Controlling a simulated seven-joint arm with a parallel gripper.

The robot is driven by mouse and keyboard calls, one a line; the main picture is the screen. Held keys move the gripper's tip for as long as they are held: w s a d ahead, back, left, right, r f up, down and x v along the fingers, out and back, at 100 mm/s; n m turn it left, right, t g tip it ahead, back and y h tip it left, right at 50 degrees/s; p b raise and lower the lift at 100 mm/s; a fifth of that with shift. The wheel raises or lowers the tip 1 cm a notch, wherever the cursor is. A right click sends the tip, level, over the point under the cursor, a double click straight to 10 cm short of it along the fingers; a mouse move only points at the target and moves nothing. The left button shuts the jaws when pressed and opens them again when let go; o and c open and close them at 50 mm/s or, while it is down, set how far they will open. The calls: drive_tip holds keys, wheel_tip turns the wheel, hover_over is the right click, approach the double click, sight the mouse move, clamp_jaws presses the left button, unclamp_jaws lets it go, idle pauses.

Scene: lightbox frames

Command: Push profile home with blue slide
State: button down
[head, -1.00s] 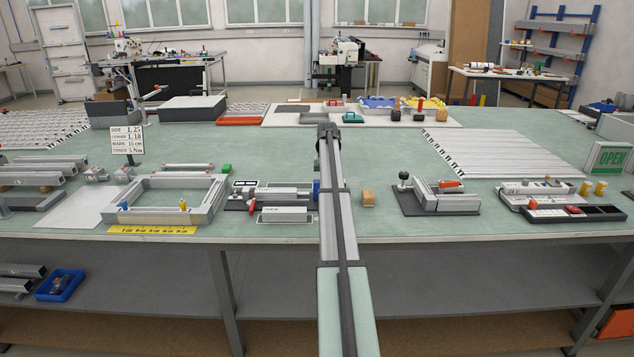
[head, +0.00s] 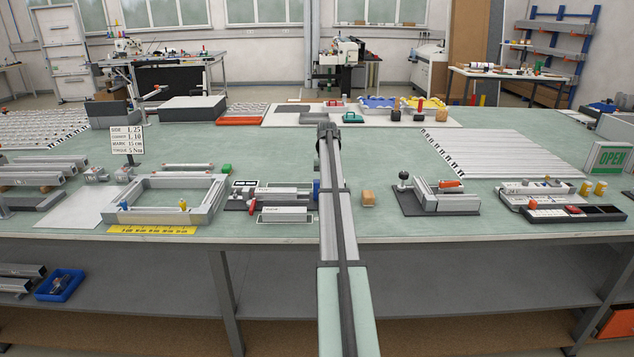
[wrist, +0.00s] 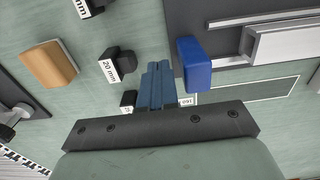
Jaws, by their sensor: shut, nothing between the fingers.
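The blue slide (wrist: 194,62) is a blue block at the edge of a dark fixture plate (wrist: 205,18) in the wrist view; in the head view the slide (head: 316,190) shows just left of my arm. A silver profile (wrist: 285,43) lies on the plate to the right of the slide, with a gap between them. In the head view the profile (head: 283,194) lies in the fixture beside a red handle (head: 253,204). My gripper (wrist: 157,68) has its blue-grey fingers together and empty, just left of the slide, apparently apart from it. In the head view my arm hides the gripper.
Black blocks, one labelled 20 mm (wrist: 118,64), and a wooden block (wrist: 48,64) lie left of my fingers. A second fixture (head: 440,197) stands to the right in the head view. A pale frame (head: 167,197) lies to the left. Green mat shows between them.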

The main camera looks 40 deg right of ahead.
sight(318, 181)
drive_tip(key=shift+w+a, duration=0.5)
idle(0.6)
drive_tip(key=shift+w+a, duration=2.05)
drive_tip(key=shift+a, duration=0.05)
drive_tip(key=shift+w+a, duration=0.5)
drive_tip(key=shift+w, duration=0.05)
drive_tip(key=shift+w+a, duration=0.4)
idle(0.7)
drive_tip(key=shift+s+d, duration=0.1)
drive_tip(key=shift+s, duration=0.05)
drive_tip(key=shift+s+d, duration=0.35)
